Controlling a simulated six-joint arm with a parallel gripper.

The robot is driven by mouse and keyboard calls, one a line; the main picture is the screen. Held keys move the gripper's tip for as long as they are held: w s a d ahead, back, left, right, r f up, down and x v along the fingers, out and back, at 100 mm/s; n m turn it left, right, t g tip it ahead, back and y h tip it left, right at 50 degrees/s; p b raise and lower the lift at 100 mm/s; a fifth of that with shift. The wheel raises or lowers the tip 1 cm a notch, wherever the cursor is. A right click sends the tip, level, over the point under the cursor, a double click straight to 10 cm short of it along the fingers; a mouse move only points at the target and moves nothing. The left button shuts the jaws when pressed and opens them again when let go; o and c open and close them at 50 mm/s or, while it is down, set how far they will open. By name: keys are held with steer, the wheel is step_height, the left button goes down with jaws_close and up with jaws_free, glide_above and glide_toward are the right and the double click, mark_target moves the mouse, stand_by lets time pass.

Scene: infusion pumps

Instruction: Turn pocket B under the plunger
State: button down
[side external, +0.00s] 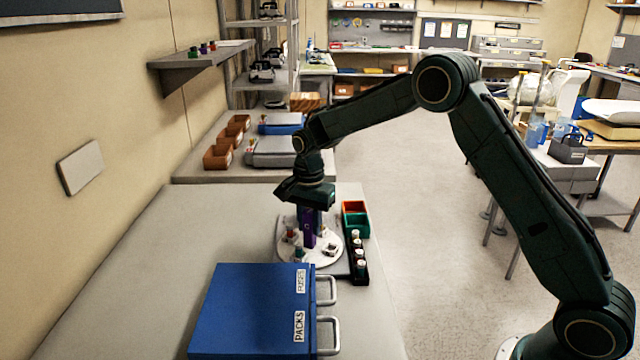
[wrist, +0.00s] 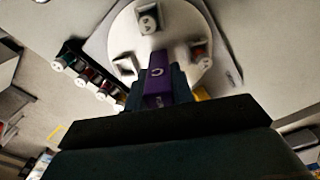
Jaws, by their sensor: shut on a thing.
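A white round turntable (side external: 330,258) lies on the bench and also fills the upper wrist view (wrist: 172,22). It carries small pockets around its top. One pocket (wrist: 148,20) reads A. Another pocket (wrist: 124,66) at the left has a mark I cannot read, and one at the right (wrist: 199,52) holds something reddish. My gripper (side external: 309,212) points down over the turntable, shut on an upright purple block (side external: 309,238). In the wrist view the purple block (wrist: 158,88) bears a C between the fingers. I cannot identify pocket B or the plunger.
A blue drawer box (side external: 250,310) with handles, labelled PACKS and FUSES, stands in front. The bench's left side is clear.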

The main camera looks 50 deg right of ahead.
steer(key=shift+r+m, duration=0.1)
steer(key=shift+m, duration=6.2)
steer(key=c, duration=1.2)
jaws_free()
step_height(320, 180, up, 14)
